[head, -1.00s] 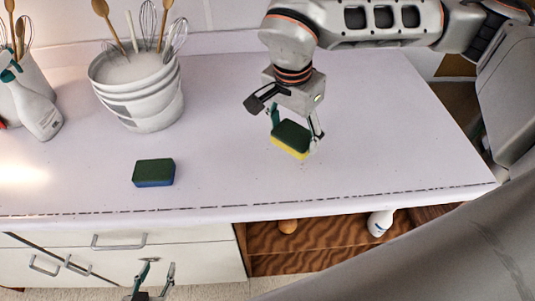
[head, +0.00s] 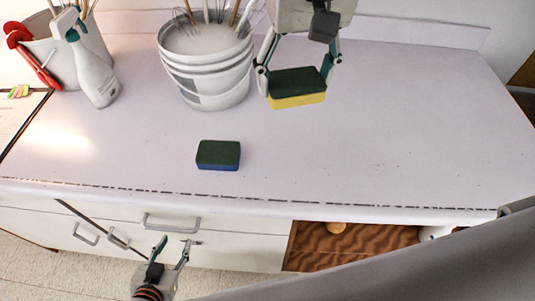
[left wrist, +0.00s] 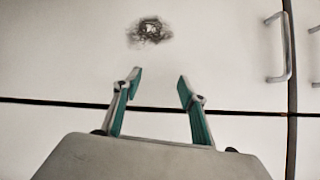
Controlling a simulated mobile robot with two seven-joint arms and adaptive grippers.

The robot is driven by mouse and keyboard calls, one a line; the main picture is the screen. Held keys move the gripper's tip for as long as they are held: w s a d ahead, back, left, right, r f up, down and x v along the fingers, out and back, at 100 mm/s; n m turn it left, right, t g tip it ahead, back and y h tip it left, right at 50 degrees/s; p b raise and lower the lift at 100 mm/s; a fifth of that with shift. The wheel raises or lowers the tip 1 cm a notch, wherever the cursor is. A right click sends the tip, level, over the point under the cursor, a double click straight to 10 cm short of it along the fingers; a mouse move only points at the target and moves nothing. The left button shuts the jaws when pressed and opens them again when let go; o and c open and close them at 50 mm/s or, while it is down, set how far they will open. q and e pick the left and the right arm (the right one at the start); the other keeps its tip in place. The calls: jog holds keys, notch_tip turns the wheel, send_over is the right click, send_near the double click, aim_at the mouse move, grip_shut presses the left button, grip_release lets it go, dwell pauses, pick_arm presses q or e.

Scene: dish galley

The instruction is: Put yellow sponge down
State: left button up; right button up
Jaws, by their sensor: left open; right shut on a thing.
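The yellow sponge (head: 297,100) has a dark green scouring top. My right gripper (head: 298,84) is shut on it and holds it toward the back of the counter, right of the bucket. Whether its underside touches the counter I cannot tell. My left gripper (head: 174,245) is open and empty, low in front of the drawers. It also shows in the left wrist view (left wrist: 157,82), facing a pale drawer front. A second sponge, blue with a green top (head: 218,155), lies on the counter, apart from both grippers.
A white bucket (head: 206,78) with whisks and spoons stands at the back. A spray bottle (head: 94,70) and a bin with red-handled tools (head: 62,68) are at the left. The counter's right half (head: 410,130) is clear. An open wooden shelf (head: 350,240) lies below.

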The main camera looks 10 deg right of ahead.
aim_at(282, 158)
jog(key=shift+a+r+n, duration=0.35)
jog(key=shift+a+n, duration=0.1)
jog(key=shift+n, duration=0.05)
jog(key=shift+a+f, duration=0.1)
jog(key=shift+f, duration=0.15)
notch_tip(282, 158, down, 19)
jog(key=shift+f, duration=0.2)
jog(key=shift+f, duration=0.1)
jog(key=shift+f+b, duration=0.1)
jog(key=shift+b, duration=0.25)
jog(key=o, duration=1.2)
jog(key=shift+c, duration=0.2)
